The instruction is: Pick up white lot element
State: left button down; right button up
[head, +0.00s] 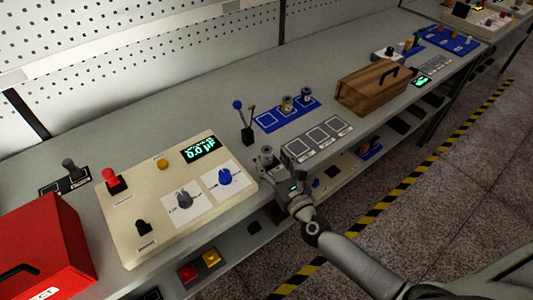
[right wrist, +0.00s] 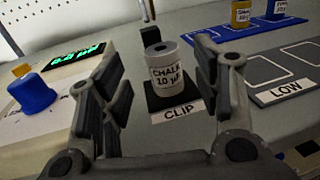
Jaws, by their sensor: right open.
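A pale cylinder labelled "CHALK 10 µF" (right wrist: 163,72) stands upright on a black base marked "CLIP" (right wrist: 180,104) in the right wrist view. My right gripper (right wrist: 158,92) is open. Its two fingers show to the left and right of the cylinder in the picture, with gaps on both sides. In the head view my right gripper (head: 270,162) is over the bench between the control panel and the grey tray, and it largely hides the cylinder. My left gripper is not in view.
A beige control panel (head: 142,238) with knobs lies to the left. A grey tray marked "LOW" (right wrist: 262,96) and a blue tray (head: 268,121) with small cylinders lie to the right. A lever stand (head: 247,134) is behind the gripper. A wooden box (head: 372,92) stands farther right.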

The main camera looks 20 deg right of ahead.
aim_at(270, 154)
jog(key=w, duration=0.1)
jog(key=w+p, duration=0.1)
jog(key=w, duration=0.2)
jog(key=shift+a+r, duration=0.15)
jog(key=shift+r, duration=0.2)
jog(key=shift+w+a+f, duration=0.1)
jog(key=shift+w, duration=0.4)
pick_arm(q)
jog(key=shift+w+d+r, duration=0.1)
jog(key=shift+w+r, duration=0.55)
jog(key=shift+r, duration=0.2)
pick_arm(e)
jog(key=shift+c, duration=0.5)
jog(key=c, duration=1.1)
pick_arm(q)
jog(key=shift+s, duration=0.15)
pick_arm(e)
jog(key=shift+c, duration=0.2)
